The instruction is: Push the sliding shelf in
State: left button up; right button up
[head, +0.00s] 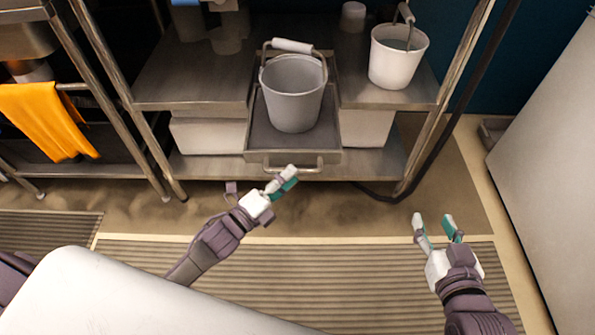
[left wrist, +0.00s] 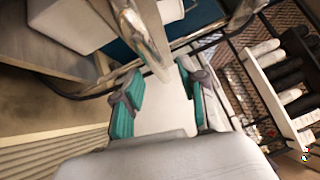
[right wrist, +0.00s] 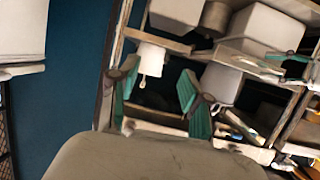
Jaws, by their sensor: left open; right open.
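The sliding shelf (head: 258,142) is a grey metal tray with a bar handle (head: 293,168) on its front. In the head view it sticks out past the front edge of the rack's upper shelf. A grey bucket (head: 292,95) with a white-gripped handle stands on it. My left gripper (head: 285,178) is open, just in front of and below the handle; I cannot tell whether it touches. A metal bar (left wrist: 142,35) shows beyond its fingers in the left wrist view. My right gripper (head: 434,226) is open and empty over the floor, right of the rack and away from the shelf.
A white bucket (head: 396,62) stands on the rack at the right. White bins (head: 205,135) sit below, either side of the sliding shelf. A black cable (head: 440,150) hangs by the right post. An orange towel (head: 45,120) hangs at left. The striped mat (head: 300,275) is clear.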

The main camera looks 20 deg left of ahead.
pick_arm(q)
jog(key=shift+x, duration=1.6)
pick_arm(e)
jog(key=shift+w+a+r+t+y, duration=0.15)
jog(key=shift+w+r+t, duration=0.15)
jog(key=shift+r, duration=0.2)
jog(key=shift+w+a+r+t+y, duration=0.15)
jog(key=shift+r+t, duration=0.25)
jog(key=shift+r, duration=0.1)
pick_arm(q)
grip_shut()
